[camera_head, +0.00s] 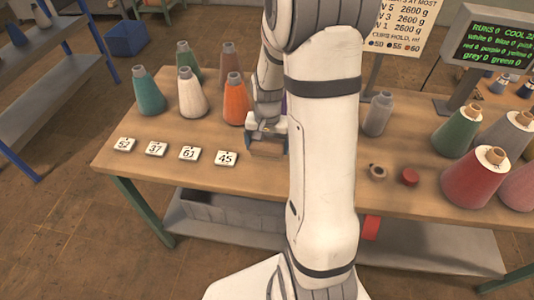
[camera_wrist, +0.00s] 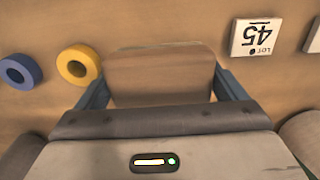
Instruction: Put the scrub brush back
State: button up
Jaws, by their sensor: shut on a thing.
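The scrub brush (camera_head: 266,149) shows as a brown wooden block just above or at the table top, near the front edge and right of the card marked 45. In the wrist view the brush (camera_wrist: 160,72) is a flat wooden face between the two blue-grey fingers. My gripper (camera_head: 267,140) is shut on it; the fingers, also in the wrist view (camera_wrist: 161,88), lie along its two sides. Its bristles are not visible. I cannot tell whether it touches the table.
Number cards, including 45 (camera_head: 226,158), lie left of my gripper. Thread cones, including an orange one (camera_head: 235,100), stand behind. A yellow ring (camera_wrist: 78,65) and blue ring (camera_wrist: 20,71) lie nearby. A red disc (camera_head: 409,177) lies to the right. My arm hides the table's middle.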

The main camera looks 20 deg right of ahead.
aim_at(267, 163)
jog(key=shift+f, duration=2.45)
jog(key=shift+f, duration=0.15)
jog(key=o, duration=0.7)
